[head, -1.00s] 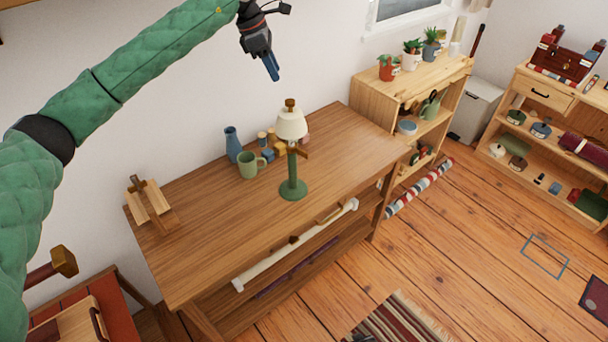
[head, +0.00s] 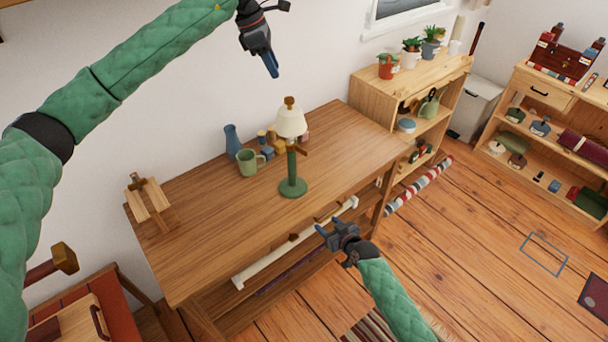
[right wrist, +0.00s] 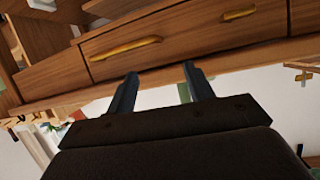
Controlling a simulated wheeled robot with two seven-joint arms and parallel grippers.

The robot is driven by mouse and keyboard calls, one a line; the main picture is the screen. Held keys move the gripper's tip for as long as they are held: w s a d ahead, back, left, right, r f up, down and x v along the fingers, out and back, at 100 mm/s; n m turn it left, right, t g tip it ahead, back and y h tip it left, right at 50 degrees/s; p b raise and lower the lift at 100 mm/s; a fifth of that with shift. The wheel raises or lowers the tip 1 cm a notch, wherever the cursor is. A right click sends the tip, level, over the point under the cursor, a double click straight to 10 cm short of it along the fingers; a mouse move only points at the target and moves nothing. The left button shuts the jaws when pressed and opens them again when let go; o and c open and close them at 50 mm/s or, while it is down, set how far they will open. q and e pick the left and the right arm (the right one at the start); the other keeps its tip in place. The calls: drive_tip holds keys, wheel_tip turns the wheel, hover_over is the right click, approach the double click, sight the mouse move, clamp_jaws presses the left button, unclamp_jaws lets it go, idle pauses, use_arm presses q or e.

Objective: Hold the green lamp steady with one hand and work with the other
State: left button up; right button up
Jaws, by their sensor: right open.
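The green lamp (head: 292,187) stands upright on the wooden table, with a round green base, a green stem and a cream shade (head: 291,122). My left gripper (head: 272,68) hangs in the air near the wall, above and left of the lamp and apart from it. Its fingers are seen edge-on, so I cannot tell if it is open. My right gripper (head: 328,233) is open and empty in front of the table's front edge, below and right of the lamp in the head view. Its two spread fingers (right wrist: 160,88) show in the right wrist view. I cannot make out the lamp there.
A green mug (head: 247,163), a blue vase (head: 232,142) and several small blocks stand left of the lamp. A wooden stand (head: 149,205) is at the table's left end. The table's (head: 215,240) front left is clear.

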sight(294, 163)
drive_tip(key=w+a+r+t, duration=0.1)
drive_tip(key=w+a+r, duration=0.1)
drive_tip(key=r, duration=0.3)
drive_tip(key=w+a+r+t+y, duration=0.1)
drive_tip(key=w+a+r, duration=0.2)
drive_tip(key=r, duration=0.3)
drive_tip(key=w+a+r+t, duration=0.2)
drive_tip(key=w+a+r, duration=0.1)
drive_tip(key=w+r, duration=0.1)
drive_tip(key=shift+w+a+r+y, duration=0.15)
drive_tip(key=shift+w+r+y, duration=0.05)
drive_tip(key=shift+r, duration=0.25)
drive_tip(key=shift+w+a+r+y, duration=0.1)
drive_tip(key=shift+w+r+y, duration=0.1)
drive_tip(key=shift+r, duration=0.2)
drive_tip(key=shift+x, duration=3.3)
